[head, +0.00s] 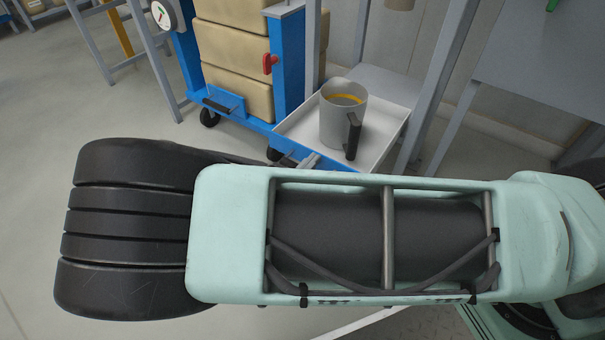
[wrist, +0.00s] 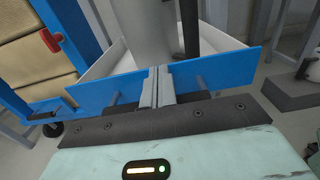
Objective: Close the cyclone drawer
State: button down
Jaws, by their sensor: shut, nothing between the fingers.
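The cyclone drawer is a white tray (head: 384,140) that stands pulled out, low down between grey posts. Its blue front panel (wrist: 218,70) shows in the wrist view, but my arm mostly hides it in the head view. A grey jug (head: 341,116) with a black handle stands upright in the drawer; its lower body also shows in the wrist view (wrist: 150,35). My gripper (wrist: 158,72) is shut and empty, its fingertips at the middle of the blue panel. I cannot tell whether they touch it. My arm hides part of the gripper in the head view.
A blue trolley frame (head: 290,70) with stacked tan boxes (head: 232,55) and a red knob (head: 270,64) stands left of the drawer. Grey posts (head: 440,80) and a grey table (head: 545,70) are to the right. The floor (head: 60,110) at left is clear.

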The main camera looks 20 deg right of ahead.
aim_at(335, 136)
jog(key=shift+d, duration=0.1)
dwell(0.3)
jog(key=p+x, duration=0.8)
jog(key=x, duration=1.5)
jog(key=shift+w+d, duration=0.1)
jog(key=shift+w, duration=0.05)
jog(key=shift+s+a, duration=0.25)
jog(key=shift+a, duration=0.2)
jog(key=p+v, duration=0.3)
jog(key=v, duration=1)
jog(key=shift+s, duration=0.1)
